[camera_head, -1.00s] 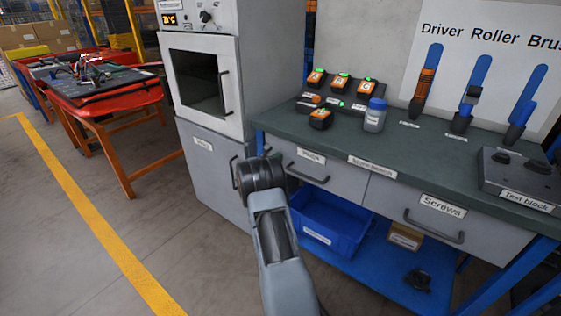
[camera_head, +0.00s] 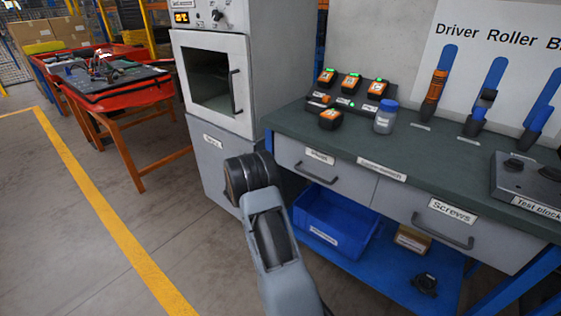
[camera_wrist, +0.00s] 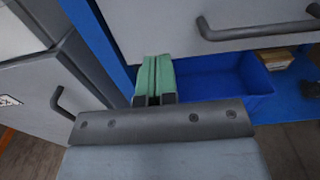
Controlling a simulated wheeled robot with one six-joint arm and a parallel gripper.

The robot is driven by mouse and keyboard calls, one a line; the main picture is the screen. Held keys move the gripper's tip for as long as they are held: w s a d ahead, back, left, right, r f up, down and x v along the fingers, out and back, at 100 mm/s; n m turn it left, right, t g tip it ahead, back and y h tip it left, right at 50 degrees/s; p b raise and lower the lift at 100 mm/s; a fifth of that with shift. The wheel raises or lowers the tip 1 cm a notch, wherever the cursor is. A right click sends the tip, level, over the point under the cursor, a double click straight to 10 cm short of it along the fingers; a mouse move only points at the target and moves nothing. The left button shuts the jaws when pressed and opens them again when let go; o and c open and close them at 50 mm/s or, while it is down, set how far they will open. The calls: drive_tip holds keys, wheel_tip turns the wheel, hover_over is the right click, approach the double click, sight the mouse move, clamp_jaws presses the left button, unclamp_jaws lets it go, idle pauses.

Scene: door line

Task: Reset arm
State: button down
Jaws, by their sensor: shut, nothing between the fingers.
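My gripper (camera_wrist: 154,80) shows in the wrist view with its two green fingers pressed together and nothing between them. It is in front of the workbench, near the gap between the bench and the grey cabinet. A grey drawer front (camera_wrist: 220,25) is beyond it, and a blue bin (camera_wrist: 215,82) lies beyond and to the right of the fingertips. In the head view my arm (camera_head: 265,225) reaches up from the bottom, bent at a dark joint. The gripper itself is hidden there behind the arm.
The green-topped workbench (camera_head: 440,160) carries a charger with orange batteries (camera_head: 350,82), a lidded bottle (camera_head: 386,117) and a test block (camera_head: 525,180). The oven cabinet (camera_head: 215,90) stands left of it. A blue bin (camera_head: 335,222) sits on the lower shelf. Floor at left is clear.

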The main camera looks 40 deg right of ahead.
drive_tip(key=s+a+f+m+g+y, duration=0.3)
drive_tip(key=s+a+f+m+g, duration=0.1)
drive_tip(key=s+a+f+m, duration=0.15)
drive_tip(key=s+a+r+m+g+y+p, duration=0.2)
drive_tip(key=s+a+r+m+y+p, duration=0.5)
drive_tip(key=s+a, duration=0.25)
drive_tip(key=s+a+r+m+t+y+p, duration=0.3)
drive_tip(key=a+r+p, duration=0.4)
drive_tip(key=r, duration=0.7)
drive_tip(key=s+a+r+m+t+y+p, duration=0.3)
drive_tip(key=a+r+p, duration=0.4)
drive_tip(key=a+r, duration=0.5)
wheel_tip(320, 180, up, 2)
drive_tip(key=s+m+y, duration=0.1)
drive_tip(key=s, duration=0.1)
drive_tip(key=shift+s+r+t+y, duration=0.2)
drive_tip(key=shift+s+t+y, duration=0.2)
drive_tip(key=shift+a, duration=0.1)
